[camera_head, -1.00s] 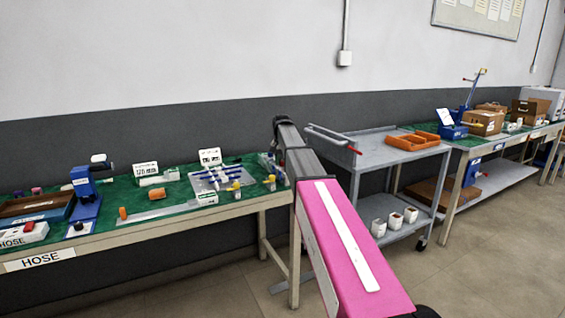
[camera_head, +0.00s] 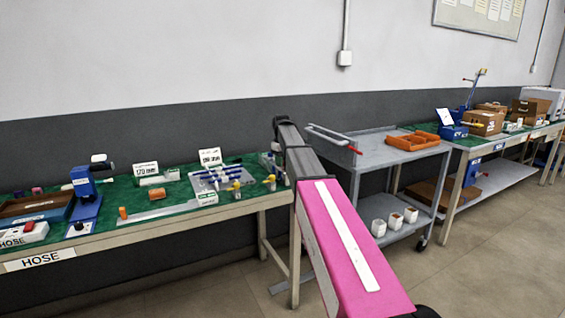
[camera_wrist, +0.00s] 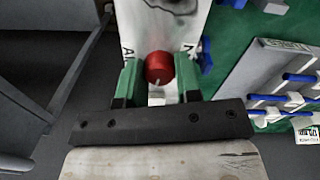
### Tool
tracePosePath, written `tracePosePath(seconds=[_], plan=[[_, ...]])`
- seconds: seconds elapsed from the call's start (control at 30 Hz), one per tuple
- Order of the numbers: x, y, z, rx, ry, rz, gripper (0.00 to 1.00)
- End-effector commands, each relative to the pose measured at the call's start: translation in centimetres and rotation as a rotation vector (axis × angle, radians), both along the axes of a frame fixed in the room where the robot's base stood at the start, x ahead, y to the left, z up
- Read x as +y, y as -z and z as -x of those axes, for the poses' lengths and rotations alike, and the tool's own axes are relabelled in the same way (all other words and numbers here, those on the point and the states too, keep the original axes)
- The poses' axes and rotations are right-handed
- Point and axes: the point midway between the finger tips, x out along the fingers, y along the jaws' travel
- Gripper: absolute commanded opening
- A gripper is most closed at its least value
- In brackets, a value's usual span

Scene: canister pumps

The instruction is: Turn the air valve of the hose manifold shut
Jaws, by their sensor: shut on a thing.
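The air valve's round red knob (camera_wrist: 159,67) sits on a white plate (camera_wrist: 138,20) with dark letters at its sides, in the wrist view. My gripper (camera_wrist: 159,78) has its green fingers on either side of the knob and is shut on it. A short pale mark shows at the knob's near edge. How far the valve is turned cannot be read clearly. In the head view my pink arm reaches to the right end of the bench; my fingers and the knob cannot be made out there.
A grey board with blue rods (camera_wrist: 290,90) lies right of the valve on the green bench top (camera_wrist: 236,50). The bench (camera_head: 160,228) carries a blue stand (camera_head: 84,190) at left. A grey cart (camera_head: 372,155) with an orange tray (camera_head: 413,140) stands to the right.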

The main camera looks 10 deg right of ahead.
Motion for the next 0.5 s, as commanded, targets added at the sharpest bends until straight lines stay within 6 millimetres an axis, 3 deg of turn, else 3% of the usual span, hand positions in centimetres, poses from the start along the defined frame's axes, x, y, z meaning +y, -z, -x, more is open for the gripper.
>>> tracePosePath(seconds=[0.5], plan=[[0.0,-0.02,0.02,-0.001,-0.22,-0.001,0.08]])
